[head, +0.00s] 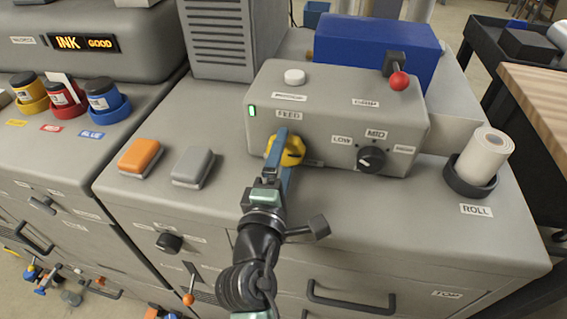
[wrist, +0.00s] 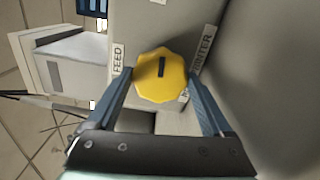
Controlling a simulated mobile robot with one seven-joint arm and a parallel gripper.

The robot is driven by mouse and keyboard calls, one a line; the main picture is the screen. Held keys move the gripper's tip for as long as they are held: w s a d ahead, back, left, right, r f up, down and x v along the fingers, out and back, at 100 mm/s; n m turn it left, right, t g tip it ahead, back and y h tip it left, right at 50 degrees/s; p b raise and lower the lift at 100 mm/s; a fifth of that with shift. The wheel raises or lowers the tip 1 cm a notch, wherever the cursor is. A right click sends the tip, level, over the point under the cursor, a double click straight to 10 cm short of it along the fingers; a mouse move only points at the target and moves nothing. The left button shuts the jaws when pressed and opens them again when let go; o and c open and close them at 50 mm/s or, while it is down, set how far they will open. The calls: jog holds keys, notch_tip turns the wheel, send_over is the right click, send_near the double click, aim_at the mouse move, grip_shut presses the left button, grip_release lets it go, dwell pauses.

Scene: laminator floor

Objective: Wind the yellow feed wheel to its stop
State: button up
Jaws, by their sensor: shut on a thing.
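The yellow feed wheel (head: 291,151) is on the front face of the grey laminator unit (head: 325,100), below the FEED label. In the wrist view the wheel (wrist: 160,75) is a scalloped knob with a dark pointer mark, which lies along the picture's vertical. My gripper (head: 280,152) is at the wheel, with its blue fingers on either side of it. In the wrist view the two fingers (wrist: 160,88) reach the wheel's left and right edges, and the gripper is shut on it. In the head view the fingers hide part of the wheel.
A black LOW/MID selector knob (head: 371,159) is right of the wheel. A red-balled lever (head: 399,81) is above it. A white roll (head: 486,152) stands in a dark holder at the right. Orange (head: 140,156) and grey (head: 193,166) blocks lie to the left. The front counter is clear.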

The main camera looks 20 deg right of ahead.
jog(key=m+b, duration=0.1)
jog(key=m, duration=0.1)
jog(key=m+b, duration=0.2)
jog(key=m, duration=0.1)
jog(key=m+b, duration=0.2)
jog(key=shift+f, duration=0.25)
jog(key=m+b, duration=0.3)
jog(key=m, duration=0.1)
jog(key=shift+r+m+b, duration=0.15)
jog(key=shift+m+b, duration=1.15)
jog(key=shift+m, duration=0.6)
jog(key=o, duration=1.1)
jog(key=shift+o, duration=0.2)
